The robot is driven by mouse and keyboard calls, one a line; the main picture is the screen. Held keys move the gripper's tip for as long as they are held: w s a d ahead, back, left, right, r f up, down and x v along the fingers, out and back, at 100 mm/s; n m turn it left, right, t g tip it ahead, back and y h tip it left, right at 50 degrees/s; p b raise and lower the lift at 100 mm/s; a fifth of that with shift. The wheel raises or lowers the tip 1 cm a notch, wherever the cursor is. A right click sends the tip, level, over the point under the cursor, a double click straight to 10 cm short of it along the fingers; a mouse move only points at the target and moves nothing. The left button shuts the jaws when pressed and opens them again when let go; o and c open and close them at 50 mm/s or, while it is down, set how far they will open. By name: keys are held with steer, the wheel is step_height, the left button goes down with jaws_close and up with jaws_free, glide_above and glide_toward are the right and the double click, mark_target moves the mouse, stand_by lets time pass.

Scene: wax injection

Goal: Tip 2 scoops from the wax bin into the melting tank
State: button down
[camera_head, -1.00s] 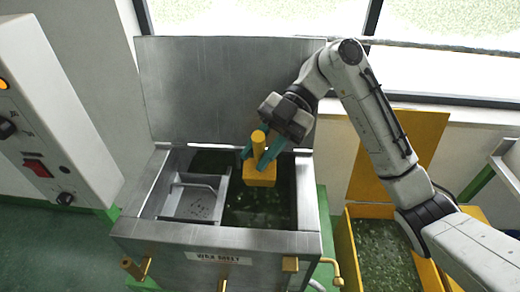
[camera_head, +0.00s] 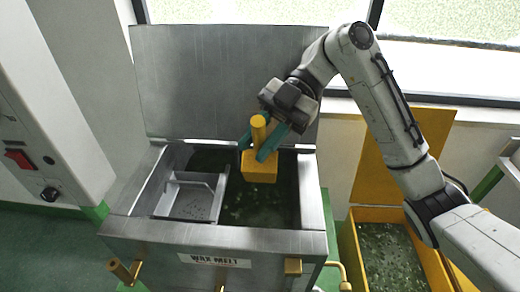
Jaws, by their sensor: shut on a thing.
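My gripper (camera_head: 257,148) has teal fingers shut on the yellow scoop (camera_head: 259,168). The scoop is held over the right, open part of the melting tank (camera_head: 240,238), a grey metal box labelled "WAX MELT" with its lid raised behind. The scoop's handle points up and its box-shaped end is low, at or just above the dark green contents (camera_head: 250,207) with pale flecks. I cannot tell whether the scoop holds wax. The yellow wax bin (camera_head: 347,250) stands to the right of the tank, with greenish pellets (camera_head: 388,258) inside; my arm hides part of it.
A metal tray (camera_head: 195,195) fills the left part of the tank. A control cabinet (camera_head: 45,110) with a red switch stands at the left. Yellow taps (camera_head: 125,270) stick out at the tank's front. A window (camera_head: 450,30) is behind.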

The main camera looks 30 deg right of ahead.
steer(key=s+f+t+h+b, duration=0.1)
steer(key=b, duration=0.1)
steer(key=s+a+f+n+t+h+b, duration=0.1)
steer(key=b, duration=0.1)
steer(key=s+a+f+b, duration=0.1)
steer(key=b, duration=0.1)
steer(key=shift+s+a+n+t+h, duration=0.25)
steer(key=shift+n+t+h, duration=0.15)
steer(key=shift+s+a+f+n+t+h+b, duration=0.15)
steer(key=shift+s+a+n+t+h+b, duration=0.25)
steer(key=shift+b, duration=0.45)
steer(key=shift+s+a+f+n+t+h+b, duration=0.15)
steer(key=shift+s+t+h+b, duration=0.2)
steer(key=shift+t+h+b, duration=0.35)
steer(key=shift+s+a+f+n+t+h+b, duration=0.15)
steer(key=shift+s+a+n+t+h+b, duration=0.15)
steer(key=shift+t+b, duration=0.5)
steer(key=shift+s+d, duration=0.1)
